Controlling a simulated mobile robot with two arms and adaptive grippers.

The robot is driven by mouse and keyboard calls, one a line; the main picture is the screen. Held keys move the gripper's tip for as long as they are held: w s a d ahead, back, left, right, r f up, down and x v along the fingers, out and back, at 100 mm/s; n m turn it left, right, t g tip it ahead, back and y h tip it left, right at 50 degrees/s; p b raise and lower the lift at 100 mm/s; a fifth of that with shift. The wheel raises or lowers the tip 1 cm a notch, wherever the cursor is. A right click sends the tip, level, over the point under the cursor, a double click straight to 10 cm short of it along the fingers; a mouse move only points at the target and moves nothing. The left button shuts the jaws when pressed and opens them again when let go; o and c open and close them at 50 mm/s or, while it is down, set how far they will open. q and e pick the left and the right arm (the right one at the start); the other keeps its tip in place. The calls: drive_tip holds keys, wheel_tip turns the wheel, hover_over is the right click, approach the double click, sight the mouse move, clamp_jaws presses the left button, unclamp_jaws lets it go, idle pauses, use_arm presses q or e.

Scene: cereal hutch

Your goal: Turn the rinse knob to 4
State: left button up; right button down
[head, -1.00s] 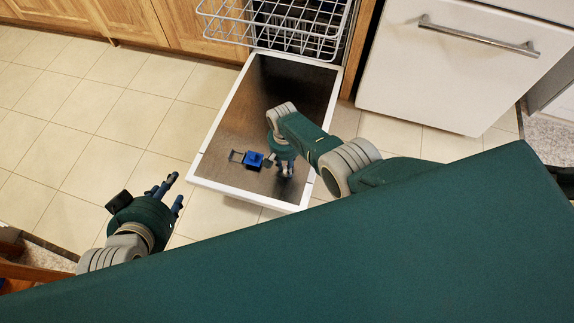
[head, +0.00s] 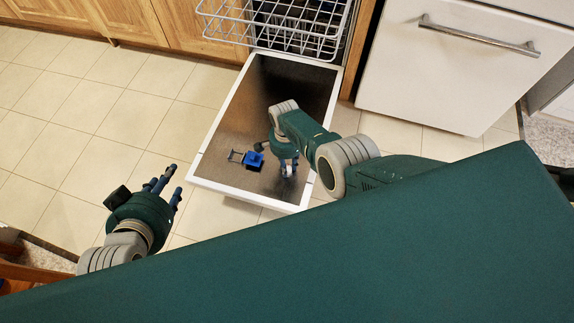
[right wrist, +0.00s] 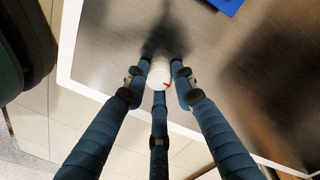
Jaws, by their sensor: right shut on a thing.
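The rinse knob (right wrist: 158,75) is a small white round cap with a red mark, between the fingers of my right gripper (right wrist: 160,72) in the right wrist view. The fingers are closed around it from the sides. In the head view my right gripper (head: 288,168) reaches down to the near right part of the open dishwasher door (head: 250,130), a dark panel with a white rim. The fingers hide much of the knob, and I cannot read any number. My left gripper (head: 164,186) is open and empty, over the floor left of the door.
A blue dispenser piece (head: 254,160) with a lid frame sits on the door just left of my right gripper. A white wire rack (head: 285,30) sticks out above the door's far end. Tiled floor (head: 110,110) is free to the left.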

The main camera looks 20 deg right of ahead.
drive_tip(key=shift+w+d+r, duration=0.2)
drive_tip(key=shift+w, duration=0.15)
drive_tip(key=c, duration=1.4)
unclamp_jaws()
drive_tip(key=shift+c, duration=0.2)
drive_tip(key=shift+s+f, duration=0.1)
drive_tip(key=shift+s, duration=0.05)
drive_tip(key=shift+a, duration=0.1)
drive_tip(key=shift+r, duration=0.7)
wheel_tip(320, 180, up, 11)
drive_tip(key=shift+w+f, duration=0.2)
drive_tip(key=shift+w, duration=0.2)
